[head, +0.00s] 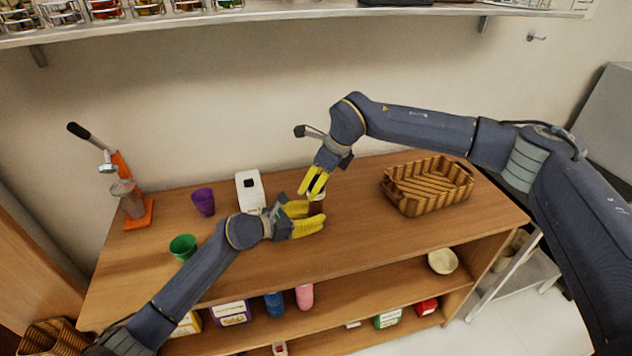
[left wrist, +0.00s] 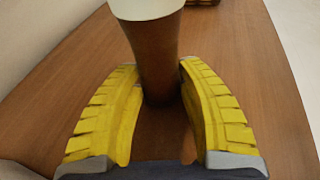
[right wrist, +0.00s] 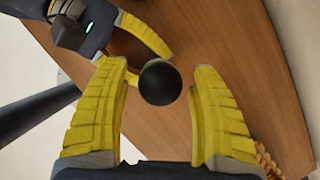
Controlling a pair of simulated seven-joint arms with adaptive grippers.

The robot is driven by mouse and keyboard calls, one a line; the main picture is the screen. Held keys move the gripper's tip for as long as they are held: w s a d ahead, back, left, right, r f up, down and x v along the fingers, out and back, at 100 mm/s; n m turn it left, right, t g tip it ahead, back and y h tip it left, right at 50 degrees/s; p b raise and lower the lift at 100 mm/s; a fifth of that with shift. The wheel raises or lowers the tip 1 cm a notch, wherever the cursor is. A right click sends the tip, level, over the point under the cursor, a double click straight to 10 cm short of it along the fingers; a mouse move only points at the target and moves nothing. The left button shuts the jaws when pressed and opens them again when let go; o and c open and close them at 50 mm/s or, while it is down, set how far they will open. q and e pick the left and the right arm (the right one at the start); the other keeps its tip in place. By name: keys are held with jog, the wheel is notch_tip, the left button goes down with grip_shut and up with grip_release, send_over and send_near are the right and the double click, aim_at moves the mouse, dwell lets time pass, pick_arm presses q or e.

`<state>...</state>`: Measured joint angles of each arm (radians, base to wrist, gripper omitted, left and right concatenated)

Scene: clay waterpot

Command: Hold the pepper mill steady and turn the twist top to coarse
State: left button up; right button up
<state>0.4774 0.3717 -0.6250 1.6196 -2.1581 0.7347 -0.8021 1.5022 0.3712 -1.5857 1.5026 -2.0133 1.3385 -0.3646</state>
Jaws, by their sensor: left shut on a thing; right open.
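The pepper mill (head: 317,207) stands upright on the wooden table, with a brown body, a pale band and a black round top. My left gripper (head: 314,217) is shut on the lower body from the left. In the left wrist view the brown body (left wrist: 158,60) sits between the tips of my left gripper (left wrist: 161,75), the pale band above it. In the right wrist view the black twist top (right wrist: 160,83) lies between the open fingers of my right gripper (right wrist: 160,72). No coarse marking is legible.
A wicker basket (head: 428,190) stands to the right. A white box (head: 250,191), a purple cup (head: 203,202), a green cup (head: 183,247) and an orange press (head: 130,200) stand to the left.

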jog(key=c, duration=1.2)
jog(key=shift+c, duration=0.2)
jog(key=shift+n, duration=0.5)
jog(key=o, duration=1.2)
jog(key=shift+o, duration=0.2)
jog(key=v, duration=1.2)
jog(key=shift+w, duration=0.2)
jog(key=shift+d, duration=0.1)
